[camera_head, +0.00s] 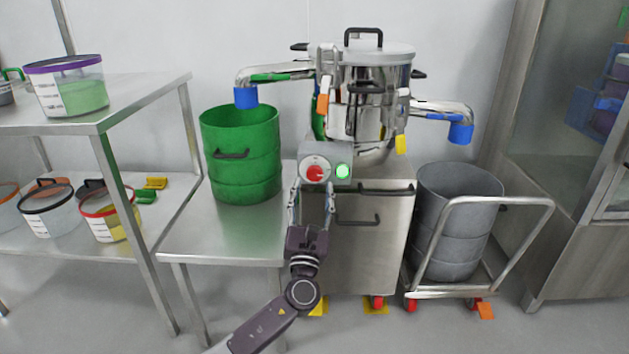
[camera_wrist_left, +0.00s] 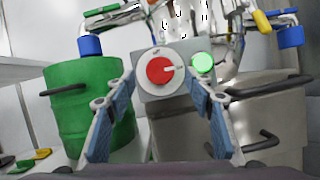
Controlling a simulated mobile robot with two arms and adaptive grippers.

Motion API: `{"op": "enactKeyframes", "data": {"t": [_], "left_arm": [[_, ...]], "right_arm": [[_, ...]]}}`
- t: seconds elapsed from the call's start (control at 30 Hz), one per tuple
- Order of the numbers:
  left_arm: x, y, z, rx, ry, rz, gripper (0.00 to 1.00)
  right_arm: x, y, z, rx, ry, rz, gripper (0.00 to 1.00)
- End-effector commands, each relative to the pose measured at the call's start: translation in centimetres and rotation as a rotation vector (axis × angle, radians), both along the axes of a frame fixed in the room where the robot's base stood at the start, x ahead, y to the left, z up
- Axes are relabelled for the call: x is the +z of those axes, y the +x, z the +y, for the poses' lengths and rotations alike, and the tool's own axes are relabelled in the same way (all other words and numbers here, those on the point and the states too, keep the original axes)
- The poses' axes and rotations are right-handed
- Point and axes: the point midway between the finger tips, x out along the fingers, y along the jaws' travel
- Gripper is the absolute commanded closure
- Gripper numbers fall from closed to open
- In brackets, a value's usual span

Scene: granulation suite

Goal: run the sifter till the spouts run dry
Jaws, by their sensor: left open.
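The sifter (camera_head: 372,105) is a shiny steel vessel with a lid, on a steel cabinet. Its left spout (camera_head: 270,74) ends in a blue sleeve over a green drum (camera_head: 242,160). Its right spout (camera_head: 440,107) ends in a blue sleeve above a grey drum (camera_head: 456,222). The control box shows a red rotary knob (camera_head: 315,173) and a lit green lamp (camera_head: 343,171); the knob (camera_wrist_left: 160,71) and lamp (camera_wrist_left: 203,63) also show in the left wrist view. My left gripper (camera_head: 312,187) is open in front of the box, its fingers either side of the knob, apart from it. No flowing material is discernible at the spouts.
The green drum stands on a steel table (camera_head: 217,240). The grey drum is on a wheeled trolley (camera_head: 468,291). A shelf (camera_head: 128,99) at left holds lidded tubs. A steel cabinet (camera_head: 577,210) with a window stands at right. Open floor lies in front.

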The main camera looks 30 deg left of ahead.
Motion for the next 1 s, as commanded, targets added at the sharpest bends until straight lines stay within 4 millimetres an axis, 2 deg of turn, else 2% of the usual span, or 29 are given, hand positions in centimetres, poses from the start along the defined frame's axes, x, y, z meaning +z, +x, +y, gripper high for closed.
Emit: {"op": "enactKeyframes", "data": {"t": [0.1,0.3,0.67,1.0], "left_arm": [[0.7,1.7,0.9,0.0,-0.001,-0.002,0.51],[1.5,3.3,1.7,-0.001,-0.002,-0.001,0.51],[1.6,3.7,1.9,-0.001,-0.002,0.001,0.52],[1.6,3.7,1.9,-0.002,-0.003,0.0,0.9]], "right_arm": [[-0.6,0.0,0.0,0.0,0.0,0.001,0.71],[-0.9,0.0,0.0,0.0,-0.001,0.002,0.71],[-1.0,0.1,0.0,0.0,-0.001,0.003,0.71],[-1.0,0.1,0.0,0.0,-0.001,0.003,0.71]]}}
